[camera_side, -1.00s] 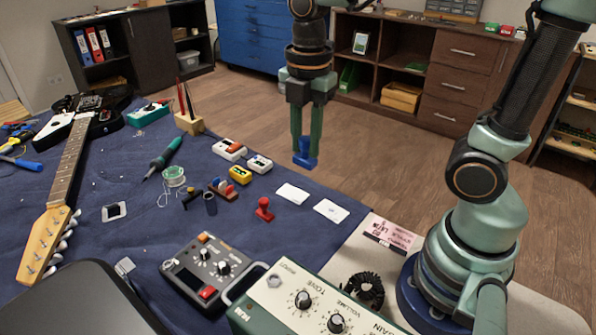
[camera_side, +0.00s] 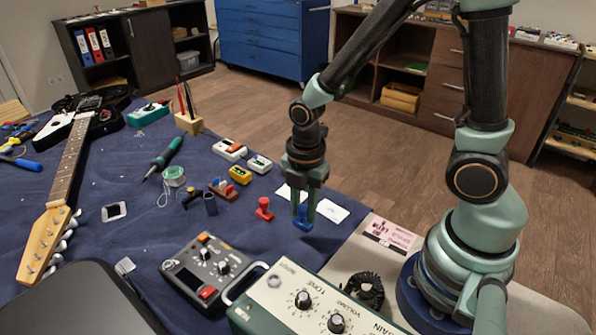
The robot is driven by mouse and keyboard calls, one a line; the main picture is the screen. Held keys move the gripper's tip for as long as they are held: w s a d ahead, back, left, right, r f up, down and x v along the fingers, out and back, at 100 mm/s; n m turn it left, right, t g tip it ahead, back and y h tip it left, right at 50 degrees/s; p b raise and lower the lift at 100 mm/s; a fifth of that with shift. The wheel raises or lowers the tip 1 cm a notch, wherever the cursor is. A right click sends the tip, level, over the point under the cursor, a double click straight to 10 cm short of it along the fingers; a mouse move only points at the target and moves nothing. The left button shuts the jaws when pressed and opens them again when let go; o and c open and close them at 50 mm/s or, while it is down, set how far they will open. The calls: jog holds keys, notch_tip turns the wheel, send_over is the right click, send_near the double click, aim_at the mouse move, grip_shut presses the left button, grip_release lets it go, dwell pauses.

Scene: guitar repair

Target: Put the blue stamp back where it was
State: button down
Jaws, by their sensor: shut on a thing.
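My gripper (camera_side: 304,207) is shut on the blue stamp (camera_side: 303,223) and points downward. The stamp's blue lower part shows below the fingertips, and its upper part is hidden between them. It is low over the blue cloth near the white cards; I cannot tell whether it touches the cloth. A red stamp (camera_side: 264,209) stands upright on the cloth to the left of my gripper. A small rack (camera_side: 222,190) with coloured pieces sits further left.
Two white cards lie by the gripper, one partly behind it and one (camera_side: 332,211) to its right. A green amplifier (camera_side: 300,296) and a grey pedal (camera_side: 212,270) stand in front. A yellow ink pad (camera_side: 240,175) and a guitar (camera_side: 62,180) lie to the left.

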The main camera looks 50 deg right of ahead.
aim_at(303, 221)
jog(key=shift+f, duration=1.85)
jog(key=shift+f, duration=0.1)
jog(key=c, duration=0.7)
grip_release()
